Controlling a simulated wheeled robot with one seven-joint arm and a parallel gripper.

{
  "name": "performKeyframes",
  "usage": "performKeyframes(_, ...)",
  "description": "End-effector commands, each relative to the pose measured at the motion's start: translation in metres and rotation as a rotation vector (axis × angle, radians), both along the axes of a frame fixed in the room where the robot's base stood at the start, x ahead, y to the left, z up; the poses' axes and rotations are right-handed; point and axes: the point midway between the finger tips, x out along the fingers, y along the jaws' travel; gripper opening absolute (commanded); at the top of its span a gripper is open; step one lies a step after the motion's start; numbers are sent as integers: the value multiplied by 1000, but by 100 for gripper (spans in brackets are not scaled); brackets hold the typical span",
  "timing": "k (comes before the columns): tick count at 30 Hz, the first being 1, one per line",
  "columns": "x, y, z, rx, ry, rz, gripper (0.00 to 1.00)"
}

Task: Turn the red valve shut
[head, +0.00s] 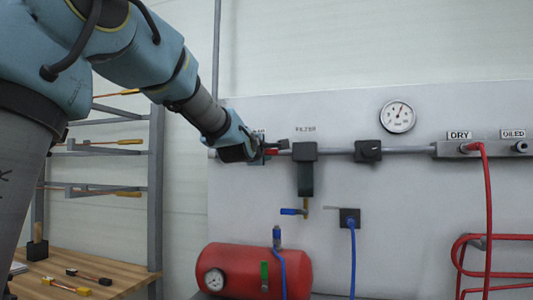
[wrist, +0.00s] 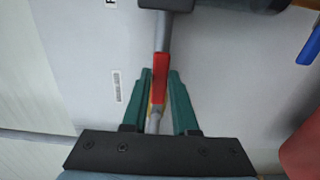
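The red valve handle (wrist: 160,78) lies in line with the grey pipe (wrist: 154,122) in the wrist view. In the head view only a bit of the red handle (head: 271,152) shows, to the left of the dark block on the pipe. My gripper (wrist: 161,74) reaches toward the wall, its two green fingers on either side of the handle. The fingers look parted, with narrow gaps beside the handle; I cannot tell if either touches it. In the head view my gripper (head: 264,150) hides most of the valve.
A dark filter unit (head: 305,170) hangs from the pipe just right, with a blue-handled valve (head: 291,211) below. A red tank (head: 240,272) stands below. A tool rack (head: 155,190) stands left.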

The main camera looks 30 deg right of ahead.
Motion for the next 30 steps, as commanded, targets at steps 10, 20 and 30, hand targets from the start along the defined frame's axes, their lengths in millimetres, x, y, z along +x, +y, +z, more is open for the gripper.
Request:
performKeyframes(10, 0, 0, 0, 0, 0, 0, 0)
performKeyframes(20, 0, 0, 0, 1, 1, 0, 0)
performKeyframes(30, 0, 0, -1, 1, 1, 0, 0)
